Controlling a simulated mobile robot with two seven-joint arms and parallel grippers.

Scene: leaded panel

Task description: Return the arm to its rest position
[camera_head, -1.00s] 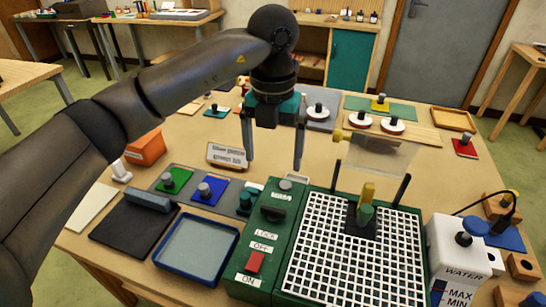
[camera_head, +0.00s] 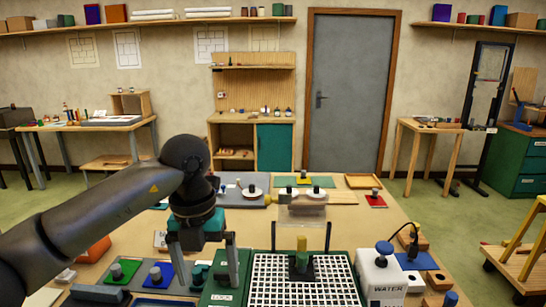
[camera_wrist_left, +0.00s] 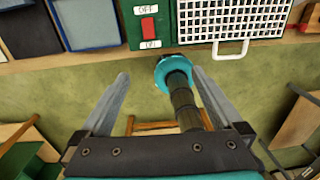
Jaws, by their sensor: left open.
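My left gripper (camera_head: 205,270) is open and empty, hanging fingers down over the worktable (camera_head: 345,215). In the head view it is left of the green machine (camera_head: 340,258) with the white grid and right of a blue pad (camera_head: 158,276). The wrist view shows the two open fingers (camera_wrist_left: 160,76) spread apart, with nothing gripped between them. A dark post with a teal ring appears beyond them; I cannot tell what it belongs to. The machine's red switch (camera_wrist_left: 149,28) shows at the top there. My right gripper is not in view.
A white water container (camera_head: 382,278) stands right of the machine. Glass-like sheet and white discs (camera_head: 317,194) lie behind it. A green pad (camera_head: 122,270) and an orange box (camera_head: 94,249) are at the left.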

